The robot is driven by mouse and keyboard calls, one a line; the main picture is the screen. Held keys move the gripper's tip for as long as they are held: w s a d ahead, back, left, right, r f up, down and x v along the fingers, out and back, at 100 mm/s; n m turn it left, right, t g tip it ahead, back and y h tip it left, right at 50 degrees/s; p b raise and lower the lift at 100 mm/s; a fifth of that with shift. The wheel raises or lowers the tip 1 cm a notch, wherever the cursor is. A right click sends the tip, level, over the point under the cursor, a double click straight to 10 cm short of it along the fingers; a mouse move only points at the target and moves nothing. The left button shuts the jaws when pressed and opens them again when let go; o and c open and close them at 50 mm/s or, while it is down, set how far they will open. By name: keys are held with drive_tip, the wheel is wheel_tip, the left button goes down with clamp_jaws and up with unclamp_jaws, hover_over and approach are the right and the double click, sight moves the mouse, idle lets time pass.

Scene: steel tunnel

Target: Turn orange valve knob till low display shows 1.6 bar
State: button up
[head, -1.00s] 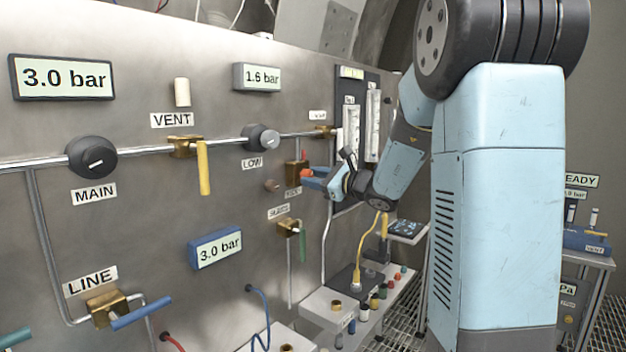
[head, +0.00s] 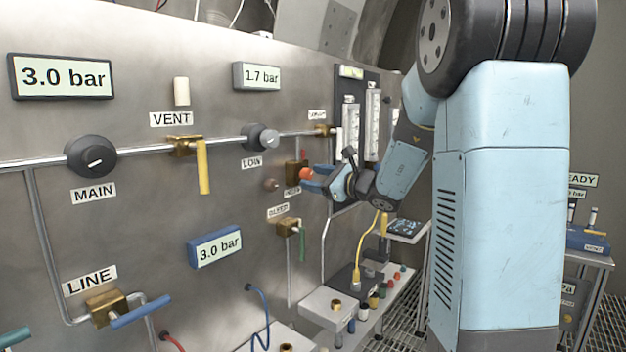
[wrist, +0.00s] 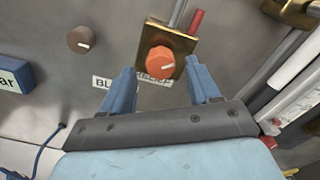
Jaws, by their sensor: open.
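My gripper (wrist: 161,66) is open, with one blue finger on each side of the knob in that picture. Gaps show between the knob and both fingers. In the head view my gripper (head: 315,178) is at the brass block beside the grey LOW knob, and its fingers partly hide the orange knob. The low display (head: 262,76), above the LOW knob (head: 260,138), reads 1.7 bar.
A brown knob (wrist: 80,40) is left of the fingers. The bleed valve (head: 289,227) with its green handle is below my gripper. Flow tubes (head: 372,125) stand to the right. Other displays (head: 62,77) and (head: 215,246) read 3.0 bar.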

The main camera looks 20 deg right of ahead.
drive_tip(key=v, duration=1.3)
